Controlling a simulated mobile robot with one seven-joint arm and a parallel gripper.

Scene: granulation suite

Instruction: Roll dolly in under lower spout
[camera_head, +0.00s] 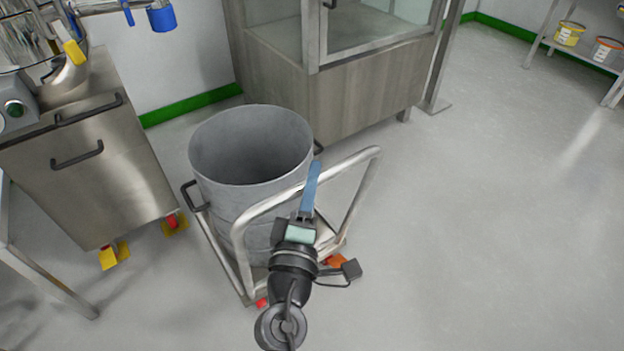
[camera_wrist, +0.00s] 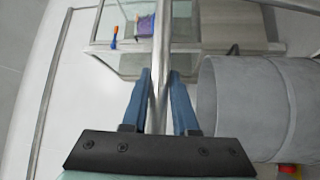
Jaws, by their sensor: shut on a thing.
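The dolly (camera_head: 366,172) is a low wheeled frame with a bent metal tube handle, standing on the floor. A grey open-topped drum (camera_head: 222,190) stands upright on it and looks empty inside. My gripper (camera_head: 311,180) is at the handle; in the wrist view its blue fingers (camera_wrist: 160,100) are shut on the handle tube (camera_wrist: 161,45), one on each side. The drum (camera_wrist: 245,105) is just right of the fingers there. The lower spout cannot be made out for certain; a curved metal pipe (camera_head: 72,72) shows on the machine at upper left.
A steel machine cabinet (camera_head: 95,165) on yellow-and-red casters stands left of the drum. The floor (camera_head: 480,220) to the right is clear. A rack with tubs (camera_head: 568,34) is at far upper right.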

